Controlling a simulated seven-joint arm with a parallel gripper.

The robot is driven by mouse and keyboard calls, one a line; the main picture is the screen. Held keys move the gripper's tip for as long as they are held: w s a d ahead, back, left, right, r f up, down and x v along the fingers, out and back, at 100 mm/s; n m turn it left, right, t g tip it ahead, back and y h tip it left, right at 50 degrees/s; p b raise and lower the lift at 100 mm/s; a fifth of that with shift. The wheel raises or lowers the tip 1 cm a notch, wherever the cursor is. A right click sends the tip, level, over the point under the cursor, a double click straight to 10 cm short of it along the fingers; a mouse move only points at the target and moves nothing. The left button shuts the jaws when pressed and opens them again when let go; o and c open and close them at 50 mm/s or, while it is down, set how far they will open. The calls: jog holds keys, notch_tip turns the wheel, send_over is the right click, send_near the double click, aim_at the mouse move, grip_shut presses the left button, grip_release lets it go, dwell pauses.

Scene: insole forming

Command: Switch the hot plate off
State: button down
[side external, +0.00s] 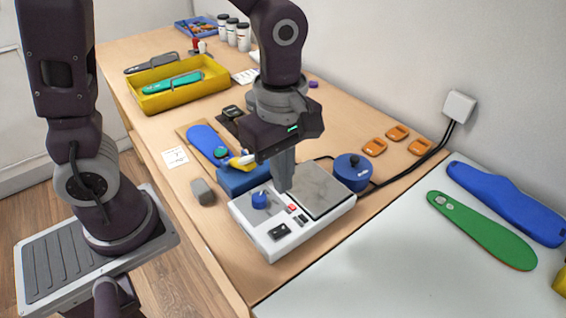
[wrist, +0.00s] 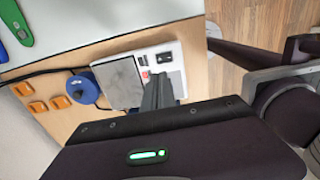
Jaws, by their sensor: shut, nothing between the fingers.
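The hot plate (side external: 285,238) is a white unit with a grey square heating plate (side external: 322,190), a blue knob (side external: 260,200), a red switch (side external: 292,208) and black parts on its top. It stands on the wooden bench. My gripper (side external: 285,188) is shut and empty, pointing down over the unit close to the red switch. I cannot tell whether it touches. In the wrist view the shut fingers (wrist: 154,104) lie just below the red switch (wrist: 146,74) and hide part of the panel, including the blue knob.
A blue round object (side external: 352,172) with a cable stands right behind the hot plate. A blue block (side external: 240,180) and a grey block (side external: 203,192) are to its left. A yellow tray (side external: 178,100) holds a green insole. Blue and green insoles (side external: 482,230) lie on the white surface at right.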

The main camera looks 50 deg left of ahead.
jog(key=shift+r, duration=1.5)
jog(key=s+a+r+m+t, duration=0.5)
jog(key=s+m, duration=0.5)
jog(key=m, duration=0.8)
jog(key=shift+s+a+r, duration=0.15)
jog(key=shift+a+r, duration=0.95)
jog(key=shift+a, duration=0.8)
